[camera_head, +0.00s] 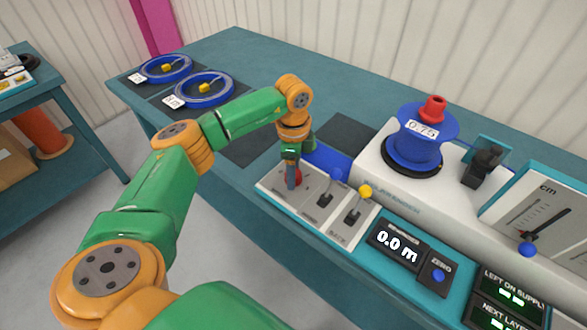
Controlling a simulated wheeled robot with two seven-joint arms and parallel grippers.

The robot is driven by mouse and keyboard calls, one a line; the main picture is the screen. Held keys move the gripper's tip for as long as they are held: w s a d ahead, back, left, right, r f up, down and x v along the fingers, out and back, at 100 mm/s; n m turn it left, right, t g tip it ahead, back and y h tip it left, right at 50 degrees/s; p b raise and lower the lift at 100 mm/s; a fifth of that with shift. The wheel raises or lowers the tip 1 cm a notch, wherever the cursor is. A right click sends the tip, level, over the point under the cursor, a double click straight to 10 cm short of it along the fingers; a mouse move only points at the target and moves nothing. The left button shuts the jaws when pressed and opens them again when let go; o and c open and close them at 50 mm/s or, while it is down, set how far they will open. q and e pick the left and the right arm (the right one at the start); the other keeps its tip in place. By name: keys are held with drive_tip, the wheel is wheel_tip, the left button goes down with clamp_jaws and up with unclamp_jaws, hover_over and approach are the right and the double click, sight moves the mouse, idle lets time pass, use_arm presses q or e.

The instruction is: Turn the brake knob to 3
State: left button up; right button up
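A red knob (298,177) sits at the left end of the grey control panel (275,198), mostly hidden behind my gripper. It may be the brake knob; its scale and pointer cannot be read here. My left gripper (291,180) points down at the red knob, its fingers in front of or beside it. I cannot tell if they touch or grip the knob, as the fingers show edge-on. My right gripper is not in view.
Right of the knob stand a lever with a blue ball (336,174) and one with a yellow ball (365,191). A display (397,245) reads 0.0 m. A blue reel (413,148) sits on the white machine. Two blue rings (205,89) (165,68) lie at the back left.

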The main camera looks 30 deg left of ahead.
use_arm(q)
clamp_jaws()
